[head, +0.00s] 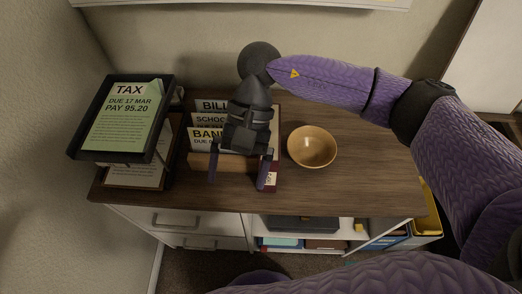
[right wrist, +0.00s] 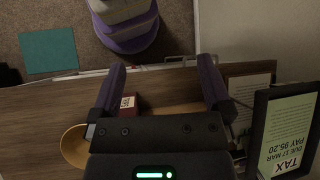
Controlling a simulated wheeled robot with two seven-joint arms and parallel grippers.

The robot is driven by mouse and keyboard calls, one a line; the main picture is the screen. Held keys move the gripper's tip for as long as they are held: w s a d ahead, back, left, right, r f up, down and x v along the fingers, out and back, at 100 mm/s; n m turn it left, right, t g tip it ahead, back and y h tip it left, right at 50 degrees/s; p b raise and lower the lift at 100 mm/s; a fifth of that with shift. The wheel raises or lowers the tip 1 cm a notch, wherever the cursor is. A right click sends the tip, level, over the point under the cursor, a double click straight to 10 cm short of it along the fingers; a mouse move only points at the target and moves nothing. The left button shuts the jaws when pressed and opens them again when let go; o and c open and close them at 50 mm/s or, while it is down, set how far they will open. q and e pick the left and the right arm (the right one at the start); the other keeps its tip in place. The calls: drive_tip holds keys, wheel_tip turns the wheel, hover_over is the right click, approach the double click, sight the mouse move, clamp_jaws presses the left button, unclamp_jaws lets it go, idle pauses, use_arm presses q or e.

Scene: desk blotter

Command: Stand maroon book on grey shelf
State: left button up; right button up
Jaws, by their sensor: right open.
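The maroon book (head: 275,171) lies on the wooden desk top, partly hidden by my right gripper; its end with a white label faces the front edge. My right gripper (head: 238,184) is open above the desk, with one finger over or beside the book. In the right wrist view, the maroon end (right wrist: 131,101) shows between the spread fingers, close to the left one. I cannot tell whether they touch. No shelf is clearly grey; an open pale compartment (head: 345,236) lies below the desk top. My left gripper is not in view.
A tan bowl (head: 312,147) stands right of the book. Labelled bill folders (head: 203,133) stand behind the gripper. The compartment below holds a dark box (head: 300,223). The desk's right end is clear.

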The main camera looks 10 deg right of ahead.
drive_tip(key=w+d+t+h, duration=0.1)
drive_tip(key=w+d+t, duration=0.1)
drive_tip(key=w, duration=0.1)
drive_tip(key=w+d+t+h, duration=0.1)
drive_tip(key=w+d+t, duration=0.1)
drive_tip(key=w+d, duration=0.1)
drive_tip(key=w+d+m+t+h, duration=0.1)
drive_tip(key=w+d+t+h, duration=0.1)
drive_tip(key=w, duration=0.3)
drive_tip(key=shift+w+d+r+t, duration=0.1)
drive_tip(key=shift+w+d+t, duration=0.05)
drive_tip(key=shift+d+t, duration=0.2)
wheel_tip(320, 180, down, 10)
drive_tip(key=d+b, duration=0.1)
drive_tip(key=b, duration=0.1)
drive_tip(key=shift+w+r, duration=0.15)
drive_tip(key=shift+w, duration=0.05)
drive_tip(key=c, duration=1.2)
clamp_jaws()
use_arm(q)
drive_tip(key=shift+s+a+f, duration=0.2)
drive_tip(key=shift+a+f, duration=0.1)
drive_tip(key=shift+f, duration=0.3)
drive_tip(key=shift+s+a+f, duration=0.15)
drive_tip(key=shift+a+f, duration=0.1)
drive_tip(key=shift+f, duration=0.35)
